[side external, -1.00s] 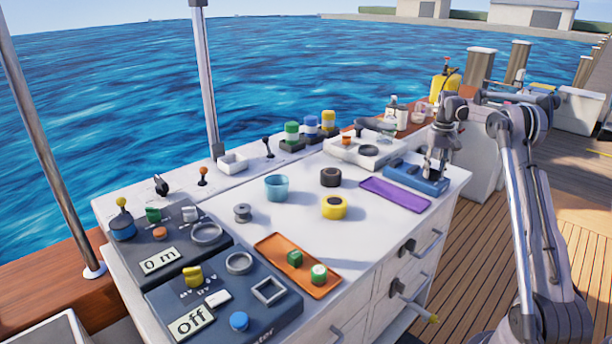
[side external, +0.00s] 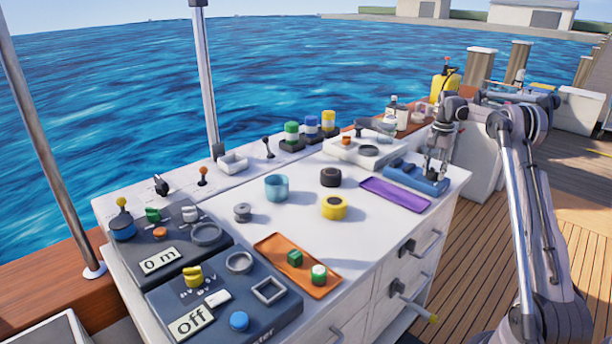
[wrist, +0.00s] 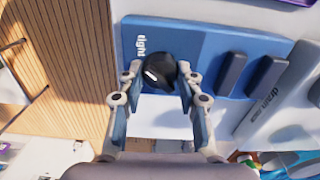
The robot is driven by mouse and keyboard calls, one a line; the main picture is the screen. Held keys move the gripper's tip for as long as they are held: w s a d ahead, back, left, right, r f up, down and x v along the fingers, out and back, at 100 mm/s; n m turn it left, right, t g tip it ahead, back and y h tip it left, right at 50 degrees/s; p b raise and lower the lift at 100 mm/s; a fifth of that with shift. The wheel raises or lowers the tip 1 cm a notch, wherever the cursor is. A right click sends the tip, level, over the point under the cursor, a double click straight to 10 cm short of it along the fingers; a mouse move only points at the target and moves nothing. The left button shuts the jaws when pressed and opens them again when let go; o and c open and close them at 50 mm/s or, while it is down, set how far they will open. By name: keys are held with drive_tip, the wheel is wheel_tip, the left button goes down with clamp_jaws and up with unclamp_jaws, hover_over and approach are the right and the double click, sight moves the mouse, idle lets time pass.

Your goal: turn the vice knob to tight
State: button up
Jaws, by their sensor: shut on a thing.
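The blue vice (side external: 415,178) sits at the right end of the white worktop. In the wrist view its blue base (wrist: 215,52) shows the word "tight" beside a black round knob (wrist: 158,72) with a white mark. The mark points toward the lower left, not straight at the word. Two dark blue jaws (wrist: 248,75) stand apart to the right of the knob. My gripper (wrist: 158,82) is shut on the knob, with one finger on each side of it. In the side view my gripper (side external: 432,172) reaches down onto the vice from above.
A purple tray (side external: 395,194) lies just left of the vice. A grey-white device (side external: 362,148) stands behind it, and a yellow tape roll (side external: 334,207) and a dark roll (side external: 330,177) lie farther left.

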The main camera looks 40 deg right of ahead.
sight(434, 169)
drive_tip(key=shift+m, duration=0.4)
drive_tip(key=o, duration=1.1)
drive_tip(key=shift+o, duration=0.2)
drive_tip(key=shift+r, duration=0.1)
wheel_tip(434, 169, up, 12)
